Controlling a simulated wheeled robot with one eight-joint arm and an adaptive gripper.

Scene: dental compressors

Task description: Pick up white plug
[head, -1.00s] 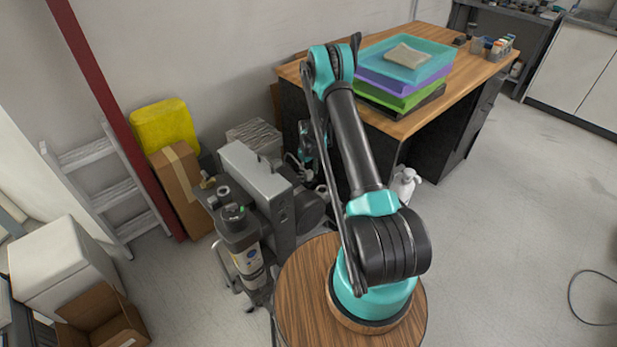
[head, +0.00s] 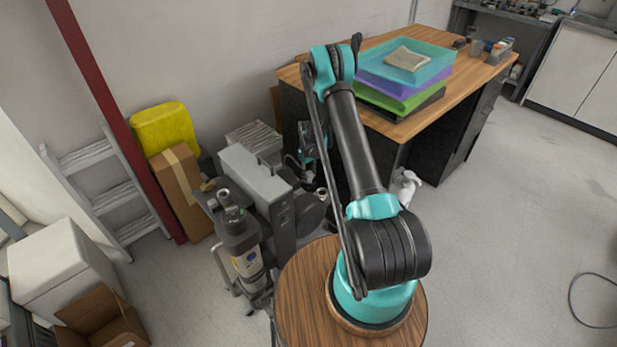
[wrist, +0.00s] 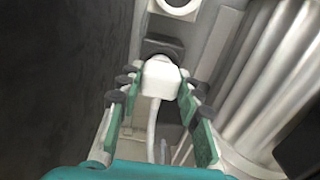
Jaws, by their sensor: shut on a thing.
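The white plug (wrist: 160,79) shows in the wrist view, with a white cord hanging from it toward the camera. My gripper (wrist: 160,88) has its green-padded fingers on both sides of the plug and is shut on it. A dark block lies just beyond the plug; I cannot tell whether the plug touches it. In the head view my arm reaches down behind the grey compressor unit (head: 255,185), and the plug and fingertips are hidden there.
Ribbed pale tubing (wrist: 268,75) runs close on the right in the wrist view. In the head view, a wooden-topped desk (head: 480,75) with stacked trays stands beyond my arm. A cardboard box (head: 177,190) and a ladder (head: 100,190) stand left. Floor at right is mostly clear.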

